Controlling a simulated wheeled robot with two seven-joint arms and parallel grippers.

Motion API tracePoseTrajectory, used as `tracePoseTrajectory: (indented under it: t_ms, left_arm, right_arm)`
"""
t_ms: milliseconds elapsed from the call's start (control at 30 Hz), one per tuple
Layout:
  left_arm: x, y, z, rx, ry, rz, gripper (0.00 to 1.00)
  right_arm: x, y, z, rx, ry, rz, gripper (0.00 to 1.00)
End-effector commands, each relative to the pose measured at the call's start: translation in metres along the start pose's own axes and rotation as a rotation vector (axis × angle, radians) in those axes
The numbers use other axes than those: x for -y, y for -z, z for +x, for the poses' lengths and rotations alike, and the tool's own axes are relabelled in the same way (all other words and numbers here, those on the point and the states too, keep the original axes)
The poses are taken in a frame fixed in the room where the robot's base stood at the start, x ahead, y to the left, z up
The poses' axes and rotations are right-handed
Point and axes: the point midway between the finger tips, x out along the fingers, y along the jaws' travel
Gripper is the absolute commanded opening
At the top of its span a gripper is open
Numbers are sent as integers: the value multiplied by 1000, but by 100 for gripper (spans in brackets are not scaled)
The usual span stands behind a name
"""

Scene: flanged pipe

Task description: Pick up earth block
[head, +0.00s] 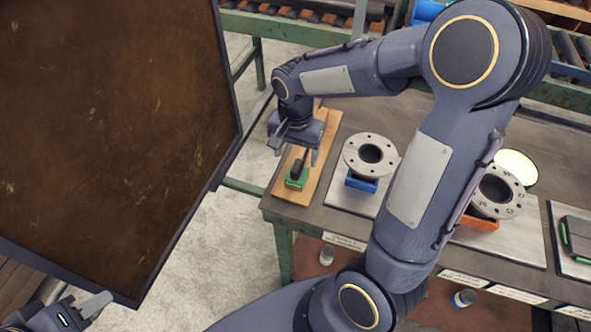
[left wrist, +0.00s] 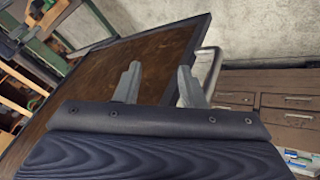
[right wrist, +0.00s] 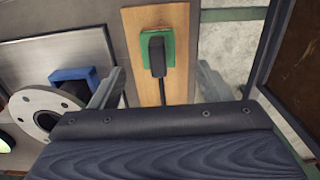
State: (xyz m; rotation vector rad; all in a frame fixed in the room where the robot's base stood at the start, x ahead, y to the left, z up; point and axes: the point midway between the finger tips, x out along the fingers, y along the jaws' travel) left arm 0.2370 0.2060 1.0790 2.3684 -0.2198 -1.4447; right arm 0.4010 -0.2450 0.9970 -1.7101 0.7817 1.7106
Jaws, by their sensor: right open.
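The earth block, which I take to be the small green block with a black upright part (head: 296,178), stands on a wooden board (head: 318,165) at the near left end of the table. My right gripper (head: 295,152) is open and empty, above and just behind the block in the head view. In the right wrist view the block (right wrist: 157,52) lies ahead, between the lines of the two spread fingers, and is not touched. A dark cable or rod runs from it toward the gripper. My left gripper (left wrist: 158,68) is open and empty, beside a brown panel.
A flanged pipe piece (head: 370,155) on a blue support stands right of the board. Another flange (head: 497,190) sits on an orange support farther right. A large dark-framed brown panel (head: 110,130) fills the left side. My right arm covers part of the table.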

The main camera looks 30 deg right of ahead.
Motion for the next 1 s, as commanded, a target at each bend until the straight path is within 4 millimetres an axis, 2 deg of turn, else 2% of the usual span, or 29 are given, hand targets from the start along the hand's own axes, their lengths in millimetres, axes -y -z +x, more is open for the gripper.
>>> tracePoseTrajectory:
  t_ms: [533,667,867,1000]
  left_arm:
    - [-5,5,-10,0,0,0,36]
    - [-5,5,-11,0,0,0,36]
    - [-5,5,-10,0,0,0,36]
    - [-5,5,-10,0,0,0,36]
  right_arm:
    - [-1,5,70,3,-8,5,71]
    - [0,5,77,1,-5,5,71]
    - [0,5,77,0,-4,5,71]
    - [0,5,77,0,-4,5,53]
